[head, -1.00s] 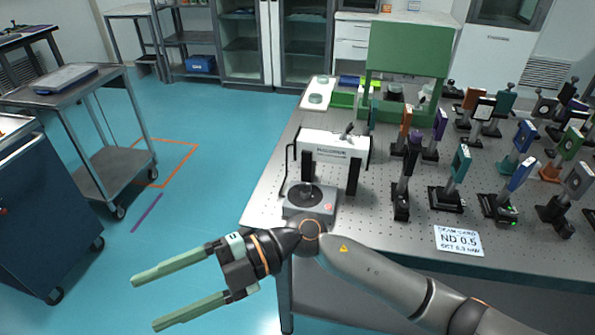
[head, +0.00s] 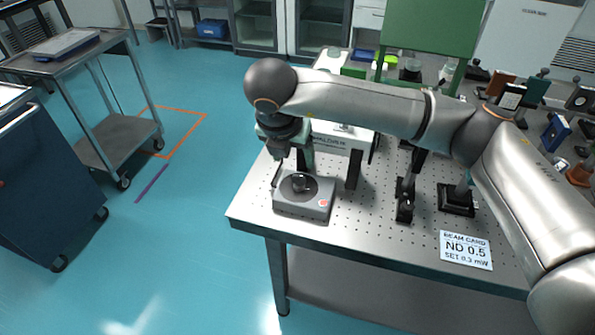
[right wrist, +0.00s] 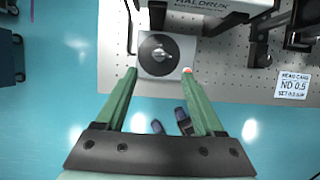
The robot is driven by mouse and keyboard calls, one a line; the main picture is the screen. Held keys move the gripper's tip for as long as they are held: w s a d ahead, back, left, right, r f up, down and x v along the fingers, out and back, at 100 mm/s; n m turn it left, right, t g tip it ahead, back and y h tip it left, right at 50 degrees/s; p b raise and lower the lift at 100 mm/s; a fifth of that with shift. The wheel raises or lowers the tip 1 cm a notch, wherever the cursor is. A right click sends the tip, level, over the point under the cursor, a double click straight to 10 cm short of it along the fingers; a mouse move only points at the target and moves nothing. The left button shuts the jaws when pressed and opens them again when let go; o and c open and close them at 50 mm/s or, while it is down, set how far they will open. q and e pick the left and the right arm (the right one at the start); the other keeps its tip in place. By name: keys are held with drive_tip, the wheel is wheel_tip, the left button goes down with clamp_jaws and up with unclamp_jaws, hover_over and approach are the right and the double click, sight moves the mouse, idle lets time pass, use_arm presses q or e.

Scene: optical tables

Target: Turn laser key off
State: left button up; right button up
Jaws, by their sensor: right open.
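The grey key box (head: 304,207) sits near the left front corner of the optical table, with a black round dial and a raised key knob (head: 299,184) on top. A red button (head: 324,203) is at its front right corner. In the right wrist view the box (right wrist: 187,48) lies just beyond the fingertips, and the knob (right wrist: 159,54) is roughly centred between them. My right gripper (head: 293,158) points down above the box, open and empty; its green fingers (right wrist: 160,72) are spread wide. In the head view its wrist partly hides the fingers. My left gripper is not in view.
A white labelled instrument (head: 340,140) stands close behind the box. Dark optic posts (head: 405,200) and a beam card (head: 466,250) reading ND 0.5 are to the right. A grey cart (head: 120,135) stands left across open floor.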

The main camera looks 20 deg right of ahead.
sight(299, 177)
drive_tip(key=p+x, duration=0.1)
drive_tip(key=x, duration=0.9)
drive_tip(key=shift+f, duration=0.15)
clamp_jaws()
